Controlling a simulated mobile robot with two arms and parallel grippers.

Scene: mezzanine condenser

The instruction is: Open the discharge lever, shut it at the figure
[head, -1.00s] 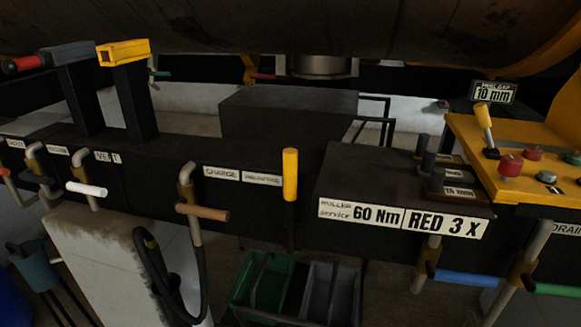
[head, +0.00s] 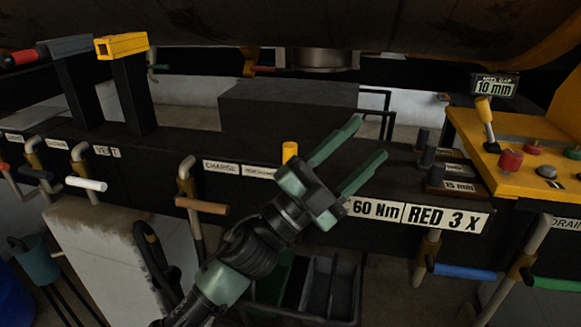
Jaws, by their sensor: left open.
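The discharge lever shows only as a yellow upright grip top (head: 289,150), beside the partly covered discharge label (head: 259,172). My left gripper (head: 368,141) is open, its two green fingers pointing up and right with nothing between them. Its body and wrist pass in front of the lever and hide its lower part; I cannot tell whether they touch. Signs read 60 Nm (head: 377,209), RED 3 X (head: 444,217) and 10 mm (head: 494,86). My right gripper is not in view.
A brown-handled charge lever (head: 202,206) and a white-handled lever (head: 86,184) stand left along the black rail. A yellow panel (head: 515,125) with knobs is at the right. A blue-handled valve (head: 462,271) sits below. Crates (head: 330,287) lie under the rail.

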